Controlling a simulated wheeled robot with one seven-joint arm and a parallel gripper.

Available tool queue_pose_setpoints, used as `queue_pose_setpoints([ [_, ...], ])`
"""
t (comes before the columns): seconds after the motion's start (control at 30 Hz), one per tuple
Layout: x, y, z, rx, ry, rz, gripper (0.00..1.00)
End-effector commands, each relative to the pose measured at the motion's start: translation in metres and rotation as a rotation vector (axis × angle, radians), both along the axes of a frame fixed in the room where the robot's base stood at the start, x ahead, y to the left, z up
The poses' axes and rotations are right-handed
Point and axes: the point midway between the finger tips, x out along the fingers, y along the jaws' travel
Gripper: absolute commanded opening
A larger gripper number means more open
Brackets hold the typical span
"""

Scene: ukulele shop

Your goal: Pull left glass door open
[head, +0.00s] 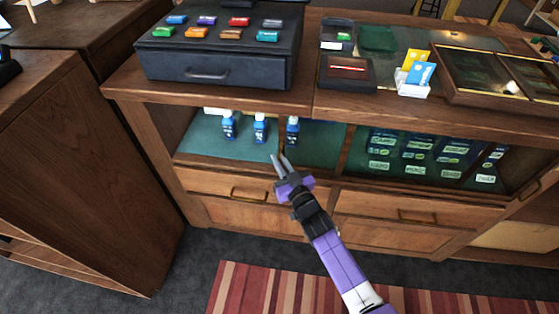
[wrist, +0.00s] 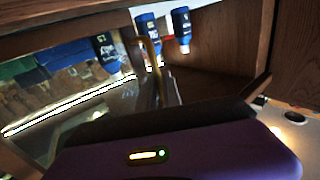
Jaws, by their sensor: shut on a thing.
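The left glass door (wrist: 60,115) fills the left of the wrist view as a clear pane with a bright lower edge. How far it stands open I cannot tell. Its brass handle (wrist: 151,58) is a thin upright bar by my fingers in the wrist view. My gripper (head: 279,160) is at the front of the left cabinet bay in the head view, and its jaws (wrist: 170,88) are shut on the handle. The handle is too small to make out in the head view. Blue bottles (head: 229,125) stand behind the pane.
The wooden counter (head: 312,102) carries a dark cash drawer (head: 220,60), a card holder (head: 413,88) and display trays. Wooden drawers (head: 237,187) lie below the bay. Hanging packets (head: 405,147) fill the right bay. A striped rug (head: 250,285) lies on the floor in front.

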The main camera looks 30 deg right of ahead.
Motion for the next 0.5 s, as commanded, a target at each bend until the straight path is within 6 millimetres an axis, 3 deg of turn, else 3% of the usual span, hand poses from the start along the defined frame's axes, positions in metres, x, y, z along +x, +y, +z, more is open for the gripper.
queue_pose_setpoints([
  [0.37, -0.0011, -0.0006, -0.0038, 0.000, 0.009, -0.002, 0.00],
  [0.4, -0.0011, -0.0006, -0.0038, 0.000, 0.009, -0.002, 0.17],
  [0.5, -0.0008, -0.0007, -0.0029, 0.000, 0.006, -0.002, 0.31],
])
